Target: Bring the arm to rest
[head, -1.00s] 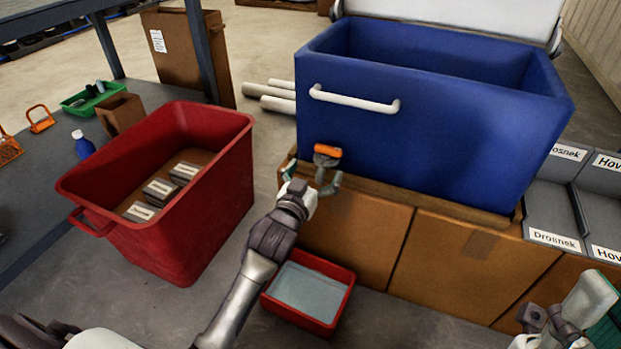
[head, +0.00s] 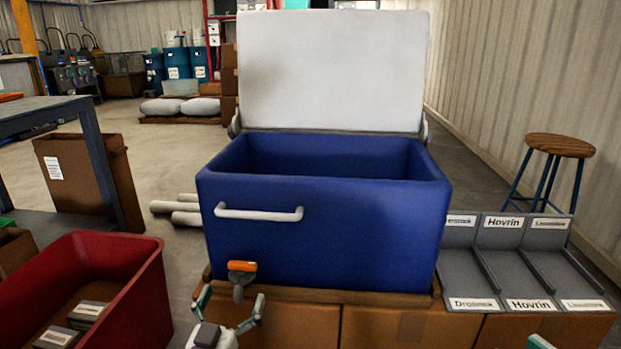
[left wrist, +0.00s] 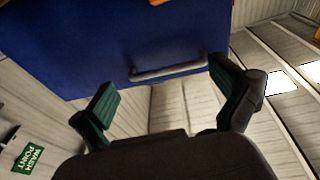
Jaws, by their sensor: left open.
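My left gripper (head: 231,304) is open in the head view, in front of the blue tank's lower left front and just below its orange-handled tap (head: 242,267). Nothing shows between its fingers. In the left wrist view, its two fingers (left wrist: 165,108) are spread apart, with the blue tank (left wrist: 110,45) and its pale handle (left wrist: 168,72) beyond them. Only a small teal tip of my right gripper (head: 540,342) shows at the bottom edge of the head view; the rest is out of frame.
The blue tank (head: 330,235) stands on cardboard boxes (head: 385,325) with its white lid (head: 332,70) raised. A red bin (head: 148,290) with grey blocks is at lower left. Grey labelled trays (head: 510,265) sit at right, with a stool (head: 560,146) behind.

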